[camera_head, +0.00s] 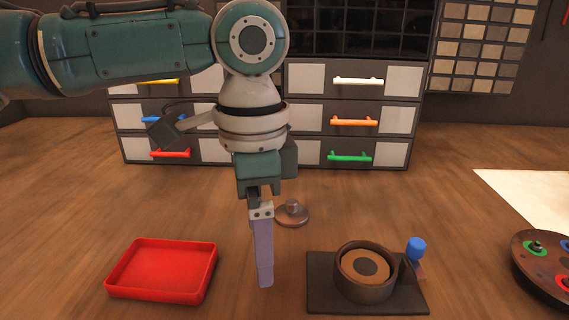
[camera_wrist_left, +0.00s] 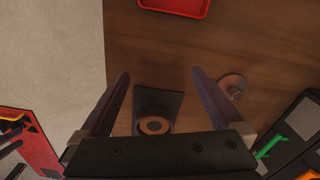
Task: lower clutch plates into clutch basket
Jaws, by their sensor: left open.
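The clutch basket (camera_head: 346,288) is a dark round cup on a black base plate (camera_head: 322,302), right of centre in the head view. A tan disc with a dark centre (camera_head: 358,262) lies inside it, seemingly the clutch plates; how many is unclear. The basket also shows in the left wrist view (camera_wrist_left: 142,128), below and between the fingers. My left gripper (camera_head: 263,284) points down, left of the basket and apart from it. In the left wrist view its two fingers (camera_wrist_left: 161,73) are spread, with nothing between them. My right gripper is out of view.
An empty red tray (camera_head: 160,270) stands at left. A knobbed copper-coloured disc (camera_head: 292,214) lies behind my gripper. A blue-topped part (camera_head: 416,250) stands beside the basket. A round holder with coloured rings (camera_head: 528,262) is at far right. Drawers (camera_head: 310,115) line the back.

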